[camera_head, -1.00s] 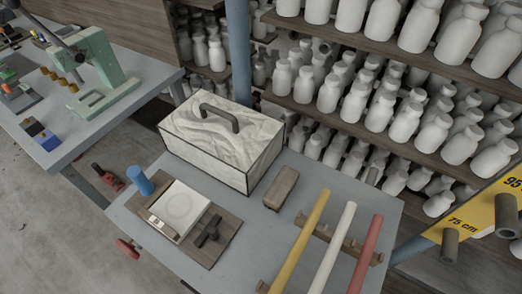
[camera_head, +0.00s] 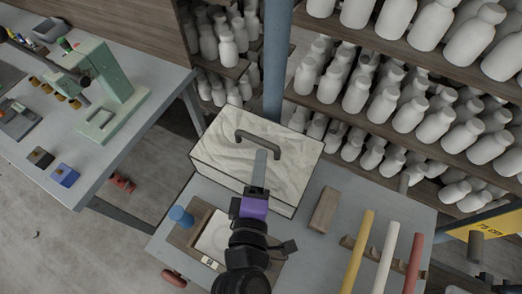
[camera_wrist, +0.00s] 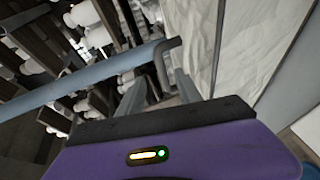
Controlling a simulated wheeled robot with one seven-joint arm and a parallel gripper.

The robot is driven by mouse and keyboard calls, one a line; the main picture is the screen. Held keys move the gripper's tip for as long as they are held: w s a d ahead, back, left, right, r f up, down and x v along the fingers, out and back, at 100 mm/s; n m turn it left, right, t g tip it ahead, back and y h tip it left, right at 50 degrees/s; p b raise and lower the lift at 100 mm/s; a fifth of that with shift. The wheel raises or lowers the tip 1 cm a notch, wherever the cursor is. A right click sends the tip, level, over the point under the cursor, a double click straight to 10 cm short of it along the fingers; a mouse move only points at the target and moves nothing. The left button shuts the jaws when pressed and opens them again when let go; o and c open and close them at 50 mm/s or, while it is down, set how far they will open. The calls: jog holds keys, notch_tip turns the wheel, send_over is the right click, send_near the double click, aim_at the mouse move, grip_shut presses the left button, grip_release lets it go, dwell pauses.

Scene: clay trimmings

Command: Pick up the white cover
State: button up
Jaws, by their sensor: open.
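The white cover (camera_head: 225,150) is a creased white top with a dark arched handle (camera_head: 258,137), set on a black-edged white box on the grey table. It also shows in the wrist view (camera_wrist: 265,45), along with part of the handle (camera_wrist: 162,68). My gripper (camera_head: 261,168) is above the near side of the cover, with its fingertips close to the handle. In the wrist view my gripper (camera_wrist: 158,92) is open, and the handle appears between or just beyond its fingers. I cannot tell whether they touch it. My arm hides part of the box front.
On the same table are a blue cylinder (camera_head: 181,216), a scale (camera_head: 213,236) partly behind my arm, a brown block (camera_head: 325,209) and yellow, white and red rods on a rack. Shelves of white bottles (camera_head: 352,92) stand close behind. A blue post (camera_head: 277,60) rises behind the box.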

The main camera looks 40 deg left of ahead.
aim_at(264, 140)
jog(key=x, duration=0.2)
jog(key=shift+w+a, duration=0.2)
jog(key=shift+a, duration=0.05)
jog(key=shift+p+x, duration=0.85)
jog(key=shift+x, duration=1.8)
jog(key=shift+w+d+f, duration=0.1)
jog(key=shift+d+f, duration=0.05)
jog(key=shift+c, duration=0.3)
grip_shut()
